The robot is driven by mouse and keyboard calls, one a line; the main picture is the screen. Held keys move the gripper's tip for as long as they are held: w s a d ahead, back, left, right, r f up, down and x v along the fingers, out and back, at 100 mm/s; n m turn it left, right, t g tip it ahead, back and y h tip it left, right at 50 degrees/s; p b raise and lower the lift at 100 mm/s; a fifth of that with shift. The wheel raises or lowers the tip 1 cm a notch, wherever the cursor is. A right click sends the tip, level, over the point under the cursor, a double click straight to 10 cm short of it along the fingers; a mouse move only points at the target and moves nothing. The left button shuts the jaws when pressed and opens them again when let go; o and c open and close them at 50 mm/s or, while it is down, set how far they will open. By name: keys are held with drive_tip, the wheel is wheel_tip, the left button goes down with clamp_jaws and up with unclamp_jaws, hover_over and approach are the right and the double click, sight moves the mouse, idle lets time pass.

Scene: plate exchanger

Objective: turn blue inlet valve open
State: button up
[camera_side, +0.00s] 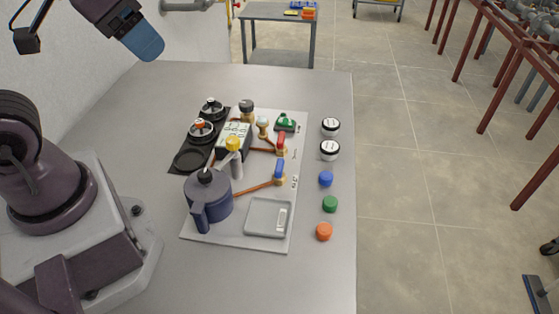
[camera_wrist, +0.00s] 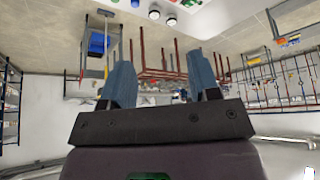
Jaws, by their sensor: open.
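The blue valve handle (camera_side: 279,170) stands at the end of a copper pipe (camera_side: 254,188) on the pale board, in the side view. The handle looks upright, but its exact angle is hard to tell. A red valve handle (camera_side: 281,144) sits behind it on another copper pipe. My gripper (camera_side: 148,46) is high at the upper left in the side view, well away from the valves. In the wrist view my gripper (camera_wrist: 160,78) has its two blue fingers apart with nothing between them. The blue valve cannot be made out in the wrist view.
A dark blue pot (camera_side: 207,200) and a square tray (camera_side: 268,217) stand on the board near the blue valve. Blue (camera_side: 326,179), green (camera_side: 330,204) and orange (camera_side: 324,232) caps and two white-topped jars (camera_side: 330,150) line the right. The table's (camera_side: 150,100) left rear is clear.

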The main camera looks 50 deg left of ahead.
drive_tip(key=o, duration=0.3)
drive_tip(key=shift+w+d+f, duration=0.1)
drive_tip(key=shift+d+f, duration=0.1)
drive_tip(key=shift+f, duration=0.2)
drive_tip(key=m+g, duration=0.6)
drive_tip(key=m, duration=0.3)
approach(280, 165)
drive_tip(key=f, duration=0.9)
drive_tip(key=shift+s+a+f, duration=0.1)
drive_tip(key=shift+s+f, duration=0.1)
drive_tip(key=c, duration=0.9)
